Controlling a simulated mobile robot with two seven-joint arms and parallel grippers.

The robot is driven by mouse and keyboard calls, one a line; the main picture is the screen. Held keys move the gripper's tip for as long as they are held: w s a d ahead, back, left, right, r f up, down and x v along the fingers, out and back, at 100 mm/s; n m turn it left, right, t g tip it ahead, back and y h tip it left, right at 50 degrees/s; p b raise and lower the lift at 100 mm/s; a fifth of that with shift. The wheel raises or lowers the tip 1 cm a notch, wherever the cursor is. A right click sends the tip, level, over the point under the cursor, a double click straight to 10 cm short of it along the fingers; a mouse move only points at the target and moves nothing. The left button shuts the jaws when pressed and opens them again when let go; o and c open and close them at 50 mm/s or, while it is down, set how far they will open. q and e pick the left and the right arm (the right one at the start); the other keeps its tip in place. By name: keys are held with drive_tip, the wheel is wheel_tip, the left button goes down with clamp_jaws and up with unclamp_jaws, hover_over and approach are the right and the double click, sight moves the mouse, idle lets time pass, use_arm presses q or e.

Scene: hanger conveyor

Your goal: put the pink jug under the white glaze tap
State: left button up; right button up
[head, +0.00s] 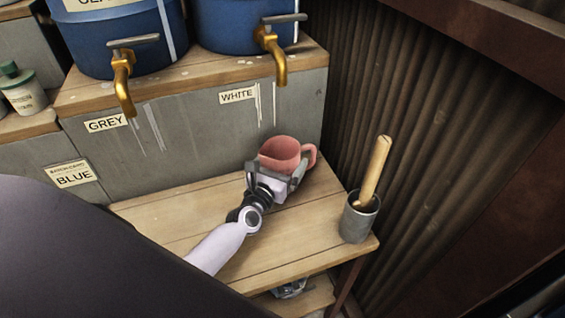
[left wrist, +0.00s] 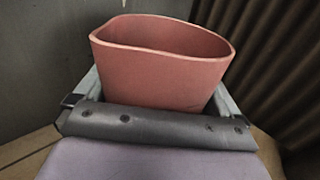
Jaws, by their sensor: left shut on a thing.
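The pink jug (head: 279,153) is upright over the back right of the wooden bench, with its handle to the right. My left gripper (head: 277,180) is shut on the jug. In the left wrist view the jug (left wrist: 160,70) sits between the two fingers (left wrist: 158,105), its open rim showing. The white glaze tap (head: 277,58) is a brass spout on the right blue barrel, above and behind the jug, over the label reading WHITE (head: 238,95). I cannot tell whether the jug's base touches the bench. My right gripper is not in view.
A grey pot (head: 359,217) with a wooden-handled tool (head: 376,170) stands at the bench's right corner. The grey tap (head: 123,85) is on the left barrel. A corrugated wall (head: 400,110) closes the right side. The bench (head: 165,215) is bare left of my arm.

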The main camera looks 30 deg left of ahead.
use_arm(q)
drive_tip(key=shift+f, duration=0.2)
drive_tip(key=o, duration=0.7)
drive_tip(key=shift+r, duration=0.1)
drive_tip(key=shift+r, duration=0.2)
drive_tip(key=s, duration=1.2)
drive_tip(key=shift+d+f, duration=0.1)
drive_tip(key=shift+d, duration=0.25)
